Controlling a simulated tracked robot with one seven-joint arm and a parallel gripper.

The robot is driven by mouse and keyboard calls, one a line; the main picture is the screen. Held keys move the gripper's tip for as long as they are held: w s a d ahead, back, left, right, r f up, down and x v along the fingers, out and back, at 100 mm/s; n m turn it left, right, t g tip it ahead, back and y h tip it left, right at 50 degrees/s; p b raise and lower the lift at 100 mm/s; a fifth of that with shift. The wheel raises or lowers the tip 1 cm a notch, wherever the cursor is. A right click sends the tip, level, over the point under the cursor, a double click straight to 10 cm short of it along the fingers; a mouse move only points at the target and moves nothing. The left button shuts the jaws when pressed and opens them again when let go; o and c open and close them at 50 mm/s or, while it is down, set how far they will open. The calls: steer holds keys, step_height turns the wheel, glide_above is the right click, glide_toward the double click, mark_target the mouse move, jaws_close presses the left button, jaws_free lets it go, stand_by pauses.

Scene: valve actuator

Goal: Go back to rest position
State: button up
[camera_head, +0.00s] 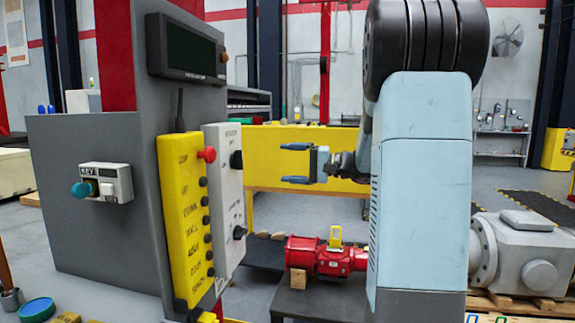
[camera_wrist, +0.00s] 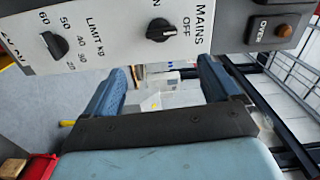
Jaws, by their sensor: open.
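My gripper (camera_head: 297,163) is open and empty in the head view, held out to the left in front of the yellow panel. Its two blue fingers point left toward the control station, apart from it in the picture. In the wrist view my gripper (camera_wrist: 165,88) shows both fingers spread with nothing between them. The white switch panel (camera_wrist: 120,28) with its MAINS and LIMIT kg knobs fills the top of that view. The same white panel (camera_head: 224,180) stands at the left in the head view. My light blue arm covers part of the scene right of centre.
A grey cabinet (camera_head: 95,210) with a key switch (camera_head: 104,183) stands left. A yellow button pendant (camera_head: 185,220) hangs on the station. A red valve actuator (camera_head: 318,257) with a yellow part lies on a low dark table below my gripper. A grey machine (camera_head: 525,250) sits on pallets at right.

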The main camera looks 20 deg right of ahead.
steer(key=s+a+f+n+g+h, duration=0.2)
steer(key=s+a+f+g+h, duration=0.1)
steer(key=s+a, duration=0.45)
steer(key=s+a+f+n+g+h, duration=0.1)
steer(key=s+a+f+g+h, duration=0.1)
steer(key=s+a+g, duration=0.35)
steer(key=s+d+f+n+t+h, duration=0.1)
steer(key=s+h, duration=0.3)
steer(key=s, duration=0.4)
steer(key=s+d+f+n+t+h, duration=0.2)
steer(key=s+h, duration=0.3)
steer(key=s, duration=0.3)
steer(key=shift+s+d+f+h, duration=0.3)
steer(key=shift+s+f, duration=0.1)
steer(key=shift+f, duration=0.4)
steer(key=shift+t, duration=0.25)
